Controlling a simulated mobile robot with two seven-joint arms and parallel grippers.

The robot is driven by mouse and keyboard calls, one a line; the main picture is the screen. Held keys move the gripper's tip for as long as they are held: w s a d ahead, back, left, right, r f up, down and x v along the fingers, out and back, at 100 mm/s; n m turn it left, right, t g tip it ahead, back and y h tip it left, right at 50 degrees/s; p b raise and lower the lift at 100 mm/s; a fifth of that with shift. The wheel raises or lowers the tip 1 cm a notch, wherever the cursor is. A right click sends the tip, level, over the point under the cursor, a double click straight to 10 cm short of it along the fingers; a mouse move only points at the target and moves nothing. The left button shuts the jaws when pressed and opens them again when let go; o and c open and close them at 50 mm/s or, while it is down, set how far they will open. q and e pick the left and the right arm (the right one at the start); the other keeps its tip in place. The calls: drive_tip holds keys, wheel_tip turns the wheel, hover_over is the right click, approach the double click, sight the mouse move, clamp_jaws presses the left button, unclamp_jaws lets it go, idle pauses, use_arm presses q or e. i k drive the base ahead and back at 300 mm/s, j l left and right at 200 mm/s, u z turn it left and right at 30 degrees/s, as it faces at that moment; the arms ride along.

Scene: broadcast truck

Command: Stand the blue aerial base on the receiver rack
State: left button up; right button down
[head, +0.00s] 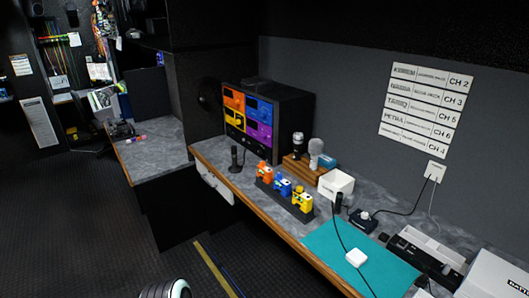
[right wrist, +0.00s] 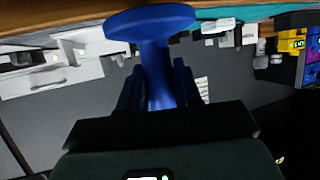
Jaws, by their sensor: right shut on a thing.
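My right gripper (right wrist: 158,88) is shut on the blue aerial base (right wrist: 150,24) in the right wrist view. Its two dark fingers sit on either side of the narrow neck, and the wide round foot points away from the palm. The receiver rack (head: 297,112) is a black box at the back of the counter, with orange, blue, yellow and purple units in its front. Its coloured units also show at the right edge of the right wrist view (right wrist: 291,45). The held base is not visible in the head view. My left gripper is not in view.
Orange, blue and yellow pieces stand on a black strip (head: 300,212) on the counter. A black stand (head: 234,158), wooden block (head: 297,170), white box (head: 336,185) and teal mat (head: 330,245) are nearby. The dark floor (head: 90,230) at left is mostly clear.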

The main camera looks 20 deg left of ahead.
sight(276, 98)
drive_tip(key=i+j, duration=0.25)
drive_tip(key=j, duration=0.25)
drive_tip(key=i+j, duration=0.2)
drive_tip(key=j, duration=0.3)
drive_tip(key=i+j, duration=0.25)
drive_tip(key=j, duration=0.25)
drive_tip(key=i+j, duration=0.2)
drive_tip(key=j, duration=0.25)
drive_tip(key=i+j, duration=0.25)
drive_tip(key=j, duration=0.25)
drive_tip(key=i+j, duration=0.25)
drive_tip(key=j, duration=0.25)
drive_tip(key=i+j, duration=0.2)
drive_tip(key=j, duration=0.3)
drive_tip(key=i+j+z, duration=0.1)
drive_tip(key=i+j, duration=0.15)
drive_tip(key=j, duration=0.25)
